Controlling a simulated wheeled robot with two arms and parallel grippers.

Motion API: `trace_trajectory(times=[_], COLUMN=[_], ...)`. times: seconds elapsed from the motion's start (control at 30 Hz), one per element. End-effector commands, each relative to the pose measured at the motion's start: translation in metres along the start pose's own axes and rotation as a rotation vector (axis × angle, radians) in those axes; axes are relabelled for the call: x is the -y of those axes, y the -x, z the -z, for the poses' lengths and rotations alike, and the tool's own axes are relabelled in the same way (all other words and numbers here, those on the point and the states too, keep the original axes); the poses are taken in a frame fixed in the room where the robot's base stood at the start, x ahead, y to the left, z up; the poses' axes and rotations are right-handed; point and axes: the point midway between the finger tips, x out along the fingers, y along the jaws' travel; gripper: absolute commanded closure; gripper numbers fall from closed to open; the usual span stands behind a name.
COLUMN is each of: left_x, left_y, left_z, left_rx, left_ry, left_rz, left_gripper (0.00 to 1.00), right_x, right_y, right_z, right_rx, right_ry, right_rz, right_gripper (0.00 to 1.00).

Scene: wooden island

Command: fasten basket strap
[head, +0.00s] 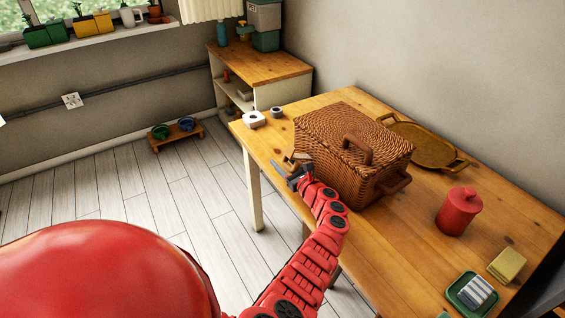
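A brown wicker basket (345,160) stands on the wooden table (405,240) with its lid down. My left gripper (283,166) is at the basket's left side, beside this piece, over the table's left edge. Its fingers are small and partly covered by my wrist, so whether they are apart or hold the piece is unclear. My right gripper is not in view.
A round wooden tray (428,146) lies behind the basket. A red canister (459,211), a green tray (462,296) and a yellow block (507,265) are on the right. A white dish (254,119) and small jar (277,112) stand at the far left corner.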

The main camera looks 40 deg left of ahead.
Motion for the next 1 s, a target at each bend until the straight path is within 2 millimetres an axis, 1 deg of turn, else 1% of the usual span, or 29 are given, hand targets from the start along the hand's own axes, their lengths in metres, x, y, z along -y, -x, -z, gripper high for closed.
trace_trajectory(times=[0.03, 0.17, 0.2, 0.27, 0.3, 1.0], left_x=[0.0001, 0.0001, 0.0001, 0.0000, 0.0001, 0.0001], left_y=[0.0001, 0.0002, 0.0002, 0.0002, 0.0003, 0.0004], left_z=[0.0001, 0.0000, 0.0001, 0.0002, 0.0001, 0.0003], left_rx=[0.000, 0.000, 0.000, 0.000, 0.000, 0.000], left_ry=[0.000, 0.000, 0.000, -0.001, 0.000, -0.001], left_rz=[0.000, 0.000, 0.000, 0.000, 0.000, 0.000], left_gripper=[0.58, 0.81, 0.88, 0.99, 1.00, 1.00], right_x=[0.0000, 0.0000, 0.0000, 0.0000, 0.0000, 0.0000], right_y=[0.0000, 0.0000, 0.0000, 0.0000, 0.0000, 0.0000], right_z=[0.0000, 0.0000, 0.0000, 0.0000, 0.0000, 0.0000], right_rx=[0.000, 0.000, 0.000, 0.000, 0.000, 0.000], right_ry=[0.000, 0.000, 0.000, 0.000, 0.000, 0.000], right_rz=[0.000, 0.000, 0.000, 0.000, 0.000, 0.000], right_gripper=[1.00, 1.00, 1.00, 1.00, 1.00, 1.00])
